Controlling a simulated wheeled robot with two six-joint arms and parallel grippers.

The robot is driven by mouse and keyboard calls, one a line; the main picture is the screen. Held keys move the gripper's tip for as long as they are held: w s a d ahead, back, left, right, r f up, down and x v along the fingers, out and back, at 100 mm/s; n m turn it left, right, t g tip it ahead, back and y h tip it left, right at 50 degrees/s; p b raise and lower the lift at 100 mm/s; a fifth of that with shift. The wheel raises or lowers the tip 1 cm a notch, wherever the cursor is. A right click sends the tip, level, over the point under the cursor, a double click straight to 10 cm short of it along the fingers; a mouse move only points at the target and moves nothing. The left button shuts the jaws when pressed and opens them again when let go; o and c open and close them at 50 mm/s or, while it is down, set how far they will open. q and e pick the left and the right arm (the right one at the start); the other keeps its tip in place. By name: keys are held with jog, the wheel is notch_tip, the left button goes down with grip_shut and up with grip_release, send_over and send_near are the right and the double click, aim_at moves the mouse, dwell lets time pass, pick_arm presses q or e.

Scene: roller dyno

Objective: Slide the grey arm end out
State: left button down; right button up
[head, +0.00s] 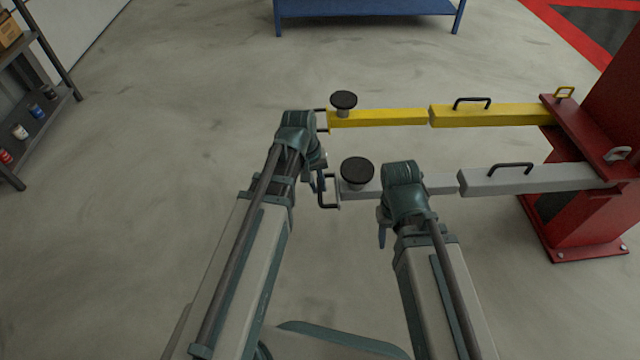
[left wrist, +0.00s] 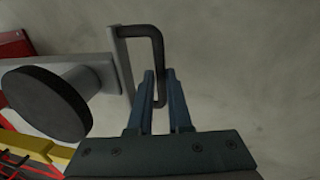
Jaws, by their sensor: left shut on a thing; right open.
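The grey arm end (head: 440,184) reaches left out of the thicker grey outer arm (head: 560,178) and carries a round black pad (head: 357,171). A dark U-shaped handle (head: 323,204) is on its left tip. My left gripper (head: 318,184) is at this handle. In the left wrist view, the fingers of my left gripper (left wrist: 158,90) are shut on one side of the handle (left wrist: 157,50), beside the black pad (left wrist: 48,105). My right gripper (head: 383,232) is open and empty, in front of the grey arm, and its wrist hides part of the arm end.
A yellow arm (head: 380,118) with its own pad (head: 343,100) runs parallel behind the grey one. Both come from a red post (head: 570,222) at the right. A shelf (head: 45,115) stands far left and a blue bench (head: 365,8) at the back. The floor left of my arms is clear.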

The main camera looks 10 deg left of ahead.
pick_arm(q)
jog(key=c, duration=0.8)
grip_release()
jog(key=shift+c, duration=0.2)
jog(key=shift+r, duration=0.15)
notch_tip(320, 180, up, 13)
jog(key=a+p, duration=0.2)
jog(key=p, duration=1.1)
jog(key=shift+s+a+r+p, duration=0.15)
jog(key=shift+s+a+p, duration=0.05)
jog(key=shift+s+p, duration=0.2)
jog(key=s+d+r+m+y+p, duration=0.1)
jog(key=s+d+r+m+p, duration=0.2)
jog(key=r+p, duration=0.6)
jog(key=s+d+r+m+y+p, duration=0.2)
jog(key=s+d+r+m+p, duration=0.2)
jog(key=s+d+r+p, duration=0.4)
jog(key=shift+d+r+m+g+p, duration=0.3)
jog(key=shift+d+r+g+p, duration=0.1)
jog(key=shift+r+p, duration=0.4)
